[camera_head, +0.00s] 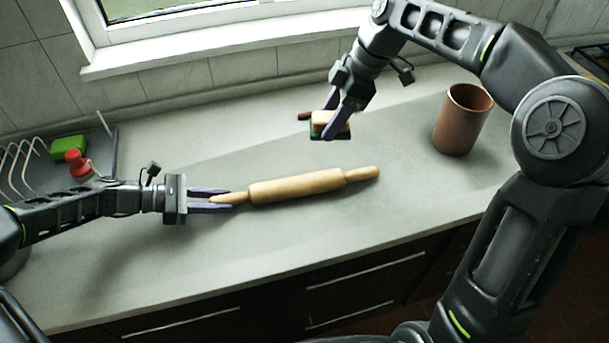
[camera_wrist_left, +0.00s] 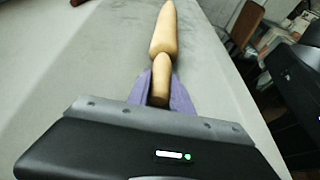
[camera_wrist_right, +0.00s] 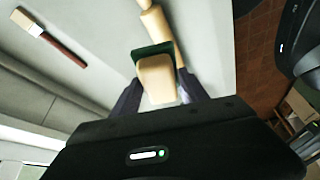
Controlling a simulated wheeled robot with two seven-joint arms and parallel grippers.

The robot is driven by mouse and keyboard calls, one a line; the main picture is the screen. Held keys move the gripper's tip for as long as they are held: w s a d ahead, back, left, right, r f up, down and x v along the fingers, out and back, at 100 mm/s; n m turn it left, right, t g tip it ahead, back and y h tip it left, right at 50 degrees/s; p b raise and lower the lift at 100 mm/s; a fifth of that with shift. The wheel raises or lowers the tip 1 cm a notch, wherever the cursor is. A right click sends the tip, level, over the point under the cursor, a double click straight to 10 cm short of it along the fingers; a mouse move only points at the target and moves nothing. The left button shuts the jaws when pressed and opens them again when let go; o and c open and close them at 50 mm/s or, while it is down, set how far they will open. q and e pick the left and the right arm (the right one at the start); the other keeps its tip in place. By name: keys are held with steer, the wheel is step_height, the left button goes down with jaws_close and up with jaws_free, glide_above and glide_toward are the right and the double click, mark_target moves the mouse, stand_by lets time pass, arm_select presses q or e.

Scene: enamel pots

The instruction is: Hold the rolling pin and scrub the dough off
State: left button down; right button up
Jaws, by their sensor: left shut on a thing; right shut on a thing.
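The pale wooden rolling pin (camera_head: 296,186) lies on the grey counter (camera_head: 200,262), slightly slanted, its right handle free. My left gripper (camera_head: 229,200) is shut on its left handle; the handle also shows between the fingers in the left wrist view (camera_wrist_left: 161,88). My right gripper (camera_head: 331,122) is shut on a scrub sponge (camera_head: 321,117), tan with a dark green face. It is held above the counter behind the pin, apart from it. The sponge fills the jaws in the right wrist view (camera_wrist_right: 156,80). I cannot make out any dough on the pin.
A brown clay pot (camera_head: 462,120) stands at the back right. A brush with a red-brown handle (camera_wrist_right: 64,50) lies on the counter. At the left are a wire rack (camera_head: 22,165), a green block (camera_head: 68,148) and a red-capped bottle (camera_head: 78,163). The front counter is clear.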

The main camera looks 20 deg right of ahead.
stand_by(0.3)
arm_select(q)
steer(key=c, duration=1.1)
jaws_free()
steer(key=shift+o, duration=0.2)
steer(key=v, duration=1.2)
steer(key=shift+a, duration=0.1)
arm_select(e)
steer(key=shift+r, duration=0.1)
step_height(320, 180, up, 5)
steer(key=p, duration=0.4)
steer(key=shift+p, duration=0.4)
arm_select(q)
step_height(320, 180, up, 6)
steer(key=shift+f, duration=0.1)
arm_select(e)
steer(key=shift+f, duration=0.25)
